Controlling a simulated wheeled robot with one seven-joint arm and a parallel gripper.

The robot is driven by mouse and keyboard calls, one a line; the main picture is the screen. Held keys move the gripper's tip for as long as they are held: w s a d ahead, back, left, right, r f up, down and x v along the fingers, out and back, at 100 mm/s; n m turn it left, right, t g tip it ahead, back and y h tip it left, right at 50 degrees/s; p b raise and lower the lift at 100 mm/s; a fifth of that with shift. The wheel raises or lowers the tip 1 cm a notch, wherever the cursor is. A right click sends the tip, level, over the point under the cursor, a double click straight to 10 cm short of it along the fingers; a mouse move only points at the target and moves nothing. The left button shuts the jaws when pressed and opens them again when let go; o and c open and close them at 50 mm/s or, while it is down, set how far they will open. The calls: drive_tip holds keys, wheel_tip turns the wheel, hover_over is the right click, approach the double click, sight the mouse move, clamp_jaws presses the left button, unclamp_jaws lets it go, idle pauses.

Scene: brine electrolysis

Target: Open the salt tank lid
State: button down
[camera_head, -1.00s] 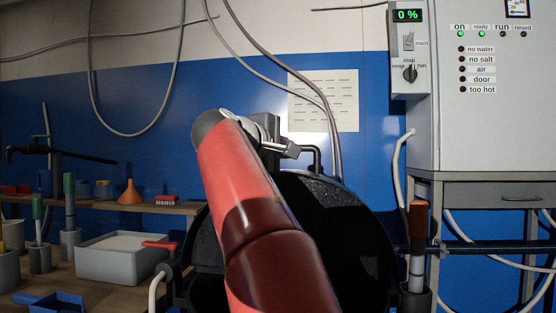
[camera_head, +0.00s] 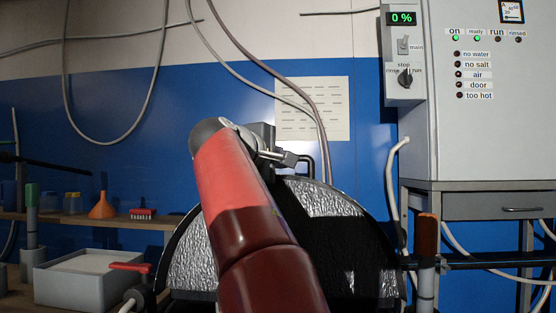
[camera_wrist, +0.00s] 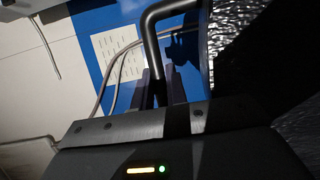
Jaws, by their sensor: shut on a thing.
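The salt tank lid (camera_head: 325,199) is a large round dark disc with crinkled silvery patches, standing raised behind my red arm in the head view. Its crinkled surface also fills the right of the wrist view (camera_wrist: 236,35). A bent black bar handle (camera_head: 309,162) shows at its upper edge, and in the wrist view the handle (camera_wrist: 150,32) runs down between my fingers. My gripper (camera_head: 285,159) is shut on this handle; its fingers also show in the wrist view (camera_wrist: 156,90). My arm hides the lid's middle and most of the tank.
A grey-white cabinet (camera_head: 480,110) with lamps and a switch box (camera_head: 404,60) stands at right. At left, a shelf holds an orange funnel (camera_head: 102,206), and a white tub (camera_head: 88,278) sits below with a red scoop (camera_head: 130,267). An orange-handled tool (camera_head: 427,236) stands right of the lid.

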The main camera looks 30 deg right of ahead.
drive_tip(key=c, duration=1.5)
unclamp_jaws()
drive_tip(key=shift+s+a+r, duration=0.1)
drive_tip(key=shift+s+r, duration=0.05)
drive_tip(key=shift+r, duration=0.15)
drive_tip(key=shift+c, duration=0.2)
drive_tip(key=shift+o, duration=0.7)
drive_tip(key=shift+f, duration=0.15)
drive_tip(key=b+v, duration=0.1)
drive_tip(key=v, duration=0.6)
drive_tip(key=shift+s+a, duration=0.2)
drive_tip(key=shift+a, duration=0.15)
